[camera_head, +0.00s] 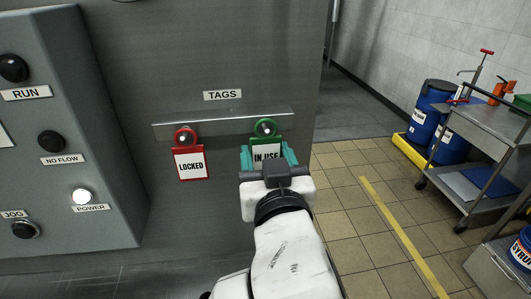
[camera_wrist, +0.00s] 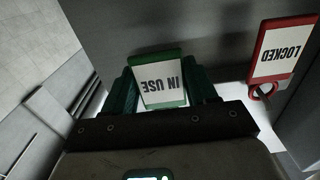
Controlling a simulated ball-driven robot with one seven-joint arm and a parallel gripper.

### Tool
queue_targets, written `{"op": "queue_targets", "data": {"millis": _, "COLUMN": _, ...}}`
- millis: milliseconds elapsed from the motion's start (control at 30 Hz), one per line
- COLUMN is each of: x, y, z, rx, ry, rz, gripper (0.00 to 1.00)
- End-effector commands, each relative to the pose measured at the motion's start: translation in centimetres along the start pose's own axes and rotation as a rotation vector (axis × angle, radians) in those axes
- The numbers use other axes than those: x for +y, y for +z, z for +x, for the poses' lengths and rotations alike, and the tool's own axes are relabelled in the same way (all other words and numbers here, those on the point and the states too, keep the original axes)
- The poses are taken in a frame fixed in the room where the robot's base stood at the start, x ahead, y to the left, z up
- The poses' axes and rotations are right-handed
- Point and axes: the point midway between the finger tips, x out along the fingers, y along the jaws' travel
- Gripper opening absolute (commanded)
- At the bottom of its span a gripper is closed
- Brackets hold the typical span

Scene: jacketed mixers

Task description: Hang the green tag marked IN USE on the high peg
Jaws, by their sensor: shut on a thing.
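The green tag marked IN USE (camera_head: 266,151) is upright in front of the grey cabinet wall, under the right end of the TAGS rail. Its green ring (camera_head: 265,121) shows around the pale knob of the right peg (camera_head: 266,130); I cannot tell how deep the ring sits on it. My gripper (camera_head: 269,157) is shut on the tag, one teal finger at each side edge. In the wrist view the tag (camera_wrist: 162,78) appears upside down between the fingers (camera_wrist: 163,88), and its ring is hidden. I see no clear height difference between the pegs.
A red LOCKED tag (camera_head: 191,164) hangs on the left peg of the metal rail (camera_head: 222,124), close to my gripper's left. A control box (camera_head: 100,190) juts out further left. Open tiled floor (camera_head: 350,210) lies right, with a cart (camera_head: 480,125) and blue drums (camera_head: 426,125) beyond.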

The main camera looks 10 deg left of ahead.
Motion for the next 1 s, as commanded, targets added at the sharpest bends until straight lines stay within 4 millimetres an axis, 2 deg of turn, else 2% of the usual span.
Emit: {"op": "queue_targets", "data": {"millis": 1000, "x": 0.0, "y": 0.0, "z": -5.1, "rx": -0.001, "ry": -0.001, "rz": 0.001, "gripper": 0.45}}
